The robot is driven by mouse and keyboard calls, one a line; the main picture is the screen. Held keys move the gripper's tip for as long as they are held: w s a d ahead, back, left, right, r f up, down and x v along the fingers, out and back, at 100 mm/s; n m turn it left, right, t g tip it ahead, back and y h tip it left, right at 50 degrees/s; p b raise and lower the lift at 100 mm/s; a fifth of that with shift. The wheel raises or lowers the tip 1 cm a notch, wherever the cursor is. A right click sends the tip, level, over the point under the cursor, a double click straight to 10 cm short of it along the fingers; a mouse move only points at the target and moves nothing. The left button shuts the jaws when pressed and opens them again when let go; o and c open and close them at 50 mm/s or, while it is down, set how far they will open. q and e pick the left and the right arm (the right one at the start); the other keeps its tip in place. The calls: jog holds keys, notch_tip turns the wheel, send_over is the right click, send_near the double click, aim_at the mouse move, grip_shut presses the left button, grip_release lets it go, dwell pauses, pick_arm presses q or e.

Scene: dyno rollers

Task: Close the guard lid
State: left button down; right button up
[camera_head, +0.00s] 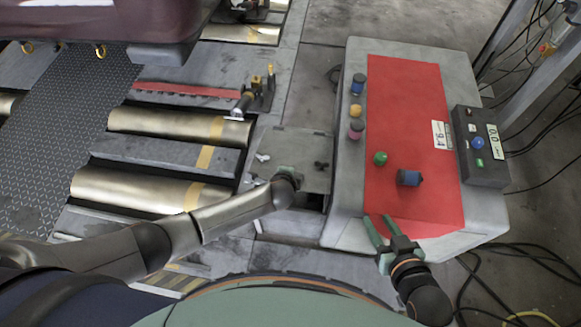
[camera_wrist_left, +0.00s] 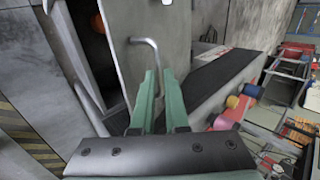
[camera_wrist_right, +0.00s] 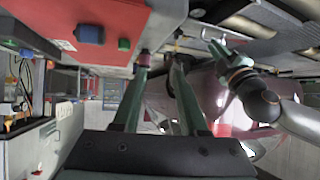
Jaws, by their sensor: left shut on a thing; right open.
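The guard lid (camera_head: 295,150) is a grey plate between the rollers and the red-topped cabinet. It stands raised, with a dark opening (camera_head: 312,199) beside its near edge. In the left wrist view the lid (camera_wrist_left: 125,75) carries a bent metal handle (camera_wrist_left: 144,40), and the dark opening (camera_wrist_left: 92,55) shows to its left. My left gripper (camera_head: 285,175) is shut on the handle; its green fingers (camera_wrist_left: 160,75) meet at the rod's lower end. My right gripper (camera_head: 376,228) is open and empty near the cabinet's front corner, apart from the lid.
The grey cabinet (camera_head: 353,85) with a red top (camera_head: 400,100) has several coloured buttons and a dark control box (camera_head: 480,147). Metal rollers (camera_head: 150,124) lie on the left, and a clamp-like fixture (camera_head: 256,95) stands behind the lid. Cables lie on the floor at right.

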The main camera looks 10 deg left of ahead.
pick_arm(q)
jog(key=c, duration=1.6)
grip_release()
jog(key=f, duration=0.1)
jog(key=s+f+b, duration=0.1)
jog(key=s+f, duration=0.1)
jog(key=f, duration=0.1)
jog(key=shift+b, duration=0.4)
jog(key=c, duration=1.4)
grip_release()
jog(key=shift+r, duration=0.15)
jog(key=o, duration=0.5)
pick_arm(e)
jog(key=w+r+t, duration=0.2)
jog(key=r, duration=0.4)
jog(key=w+r+n+t+y, duration=0.1)
jog(key=w+r+t, duration=0.2)
jog(key=r, duration=0.3)
jog(key=shift+a+n+t, duration=0.15)
jog(key=shift+n+t, duration=0.15)
pick_arm(q)
jog(key=shift+r, duration=0.1)
